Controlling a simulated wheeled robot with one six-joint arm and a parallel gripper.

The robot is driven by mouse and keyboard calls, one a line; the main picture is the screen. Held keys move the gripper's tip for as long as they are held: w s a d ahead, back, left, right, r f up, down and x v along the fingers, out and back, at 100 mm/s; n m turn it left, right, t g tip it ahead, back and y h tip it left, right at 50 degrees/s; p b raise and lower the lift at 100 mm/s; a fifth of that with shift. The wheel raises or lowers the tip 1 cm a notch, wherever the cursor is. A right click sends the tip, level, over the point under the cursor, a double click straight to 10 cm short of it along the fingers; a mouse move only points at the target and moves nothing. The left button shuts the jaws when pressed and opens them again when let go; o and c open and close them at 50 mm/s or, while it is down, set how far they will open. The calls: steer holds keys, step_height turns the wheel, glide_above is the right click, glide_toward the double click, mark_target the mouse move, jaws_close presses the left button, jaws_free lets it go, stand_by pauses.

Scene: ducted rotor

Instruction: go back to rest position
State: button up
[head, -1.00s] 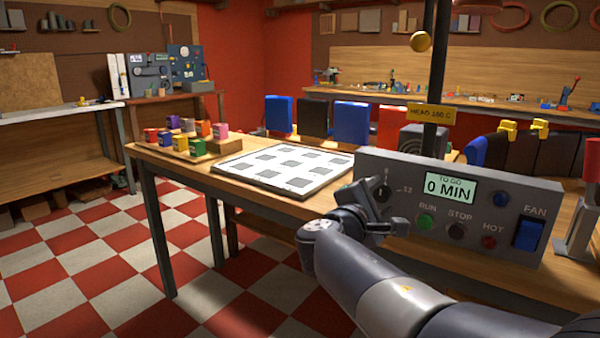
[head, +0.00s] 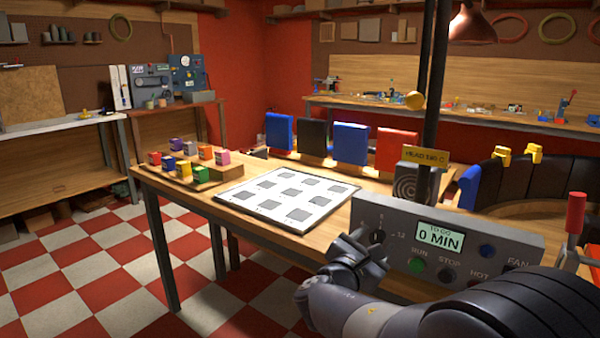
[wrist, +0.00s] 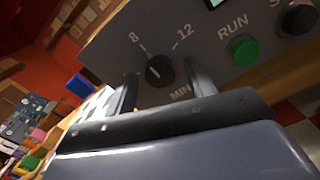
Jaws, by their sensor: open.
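My gripper (head: 362,247) is in front of the left end of the grey control panel (head: 402,232). In the wrist view my gripper (wrist: 160,88) has its two fingers apart, with the black dial knob (wrist: 159,71) showing between them. I cannot tell whether the fingers touch the knob. The dial is marked 8, 12 and MIN. The panel's display (head: 440,236) reads 0 MIN. The green RUN button (head: 417,265) sits below the display and also shows in the wrist view (wrist: 241,50).
A white board with grey squares (head: 285,193) lies on the table left of the panel. Several coloured small boxes (head: 190,165) stand on a wooden tray at the table's left end. A black post (head: 433,100) rises behind the panel. The checkered floor (head: 95,250) at left is clear.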

steer(key=shift+r+n+p, duration=0.2)
steer(key=shift+n+p, duration=0.9)
steer(key=shift+p, duration=0.15)
steer(key=shift+v, duration=2.8)
steer(key=shift+f, duration=0.2)
